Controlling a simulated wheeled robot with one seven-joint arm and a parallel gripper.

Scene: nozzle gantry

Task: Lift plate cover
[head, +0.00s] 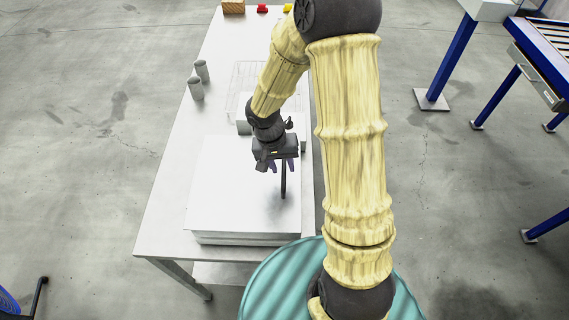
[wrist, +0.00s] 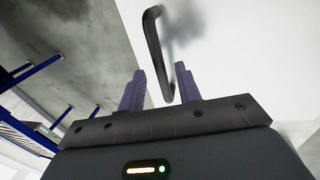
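The plate cover (head: 235,195) is a flat white slab lying on the near part of the white table. Its dark handle (head: 284,182) stands up near its right side. In the wrist view the handle (wrist: 153,38) is a bent black bar, with the white cover (wrist: 250,60) behind it. My gripper (head: 277,165) is over the cover, close to the handle. In the wrist view its two purple fingers (wrist: 161,70) are apart, with the lower end of the handle showing between them. I see no finger closed on the handle; exact depth is hard to tell.
The white table (head: 160,225) has two grey cylinders (head: 196,80) on its left side and a wire rack (head: 240,75) beyond the cover. A wooden block (head: 233,7) and small red and yellow items are at the far end. A blue-legged conveyor (head: 540,50) stands right.

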